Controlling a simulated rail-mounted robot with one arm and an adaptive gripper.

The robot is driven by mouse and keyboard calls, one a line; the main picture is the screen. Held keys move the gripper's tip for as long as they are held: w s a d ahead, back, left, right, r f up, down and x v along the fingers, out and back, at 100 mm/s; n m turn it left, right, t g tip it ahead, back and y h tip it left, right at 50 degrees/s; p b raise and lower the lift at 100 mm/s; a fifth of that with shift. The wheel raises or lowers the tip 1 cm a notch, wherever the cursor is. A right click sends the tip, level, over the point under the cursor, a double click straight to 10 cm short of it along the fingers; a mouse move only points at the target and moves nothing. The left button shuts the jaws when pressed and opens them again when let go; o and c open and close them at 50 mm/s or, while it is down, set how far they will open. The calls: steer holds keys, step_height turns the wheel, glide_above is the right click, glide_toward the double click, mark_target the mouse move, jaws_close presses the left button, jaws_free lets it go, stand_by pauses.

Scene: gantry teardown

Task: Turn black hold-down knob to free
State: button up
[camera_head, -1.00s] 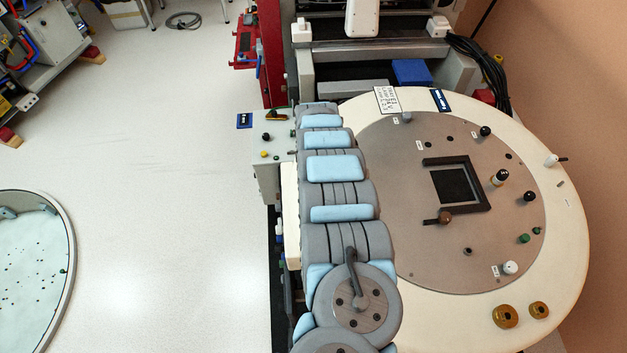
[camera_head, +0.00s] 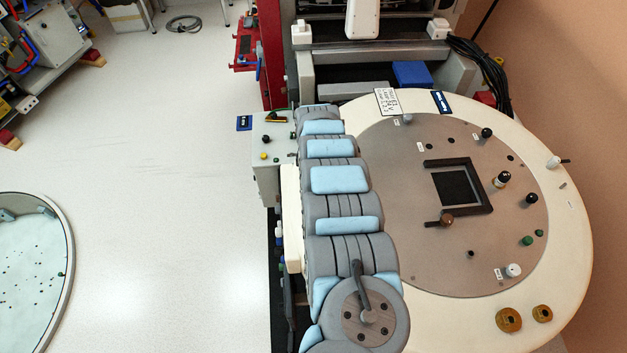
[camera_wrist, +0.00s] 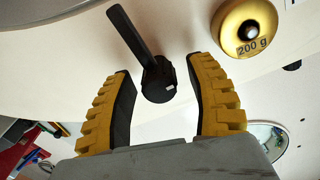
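In the wrist view, a black knob (camera_wrist: 158,82) with a long flat black lever (camera_wrist: 130,34) stands on a cream surface. The lever points up and to the left. My gripper (camera_wrist: 158,66) is open, its yellow-backed black fingers on either side of the knob's round body. I see gaps at both sides, and no clear contact. In the head view my gripper is out of sight, and I cannot pick out this same knob there.
A brass 200 g weight (camera_wrist: 246,27) stands close to the right finger. In the head view, the round table (camera_head: 570,240) carries a dark square frame (camera_head: 486,190), several small knobs and two brass weights (camera_head: 509,319). Open floor (camera_head: 170,200) lies to the left.

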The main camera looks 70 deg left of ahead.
steer(key=shift+r, duration=0.1)
step_height(320, 180, up, 12)
stand_by(0.8)
stand_by(0.4)
